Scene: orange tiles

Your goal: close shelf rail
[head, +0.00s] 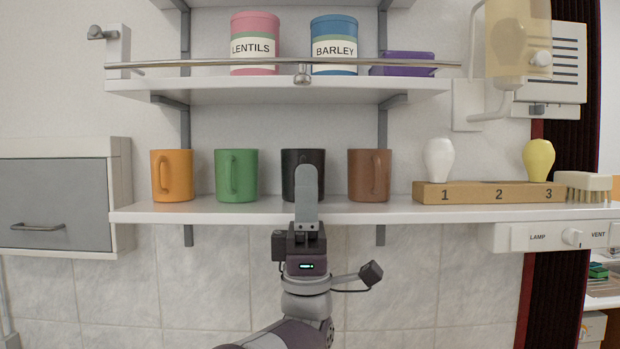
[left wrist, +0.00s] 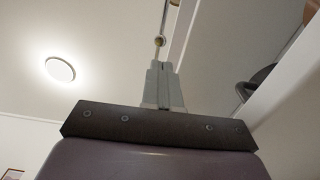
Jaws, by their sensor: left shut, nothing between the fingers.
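The shelf rail (head: 210,64) is a thin metal bar running nearly level across the front of the upper shelf (head: 240,90). Its left end is by a white post (head: 118,48) with a metal catch (head: 102,33). Its right end reaches slightly past the shelf's right edge. A small round knob (head: 302,75) hangs at its middle. My left gripper (head: 306,172) is shut and empty, pointing up in front of the black mug, below the knob. In the left wrist view, the shut fingers (left wrist: 163,68) point toward the knob (left wrist: 160,41); contact is unclear. My right gripper is out of view.
Pink (head: 255,30) and blue (head: 333,30) canisters and a purple box (head: 402,62) stand behind the rail. Orange (head: 172,176), green (head: 236,176), black (head: 302,158) and brown (head: 369,176) mugs line the lower shelf (head: 270,211). A lamp (head: 515,45) hangs at right.

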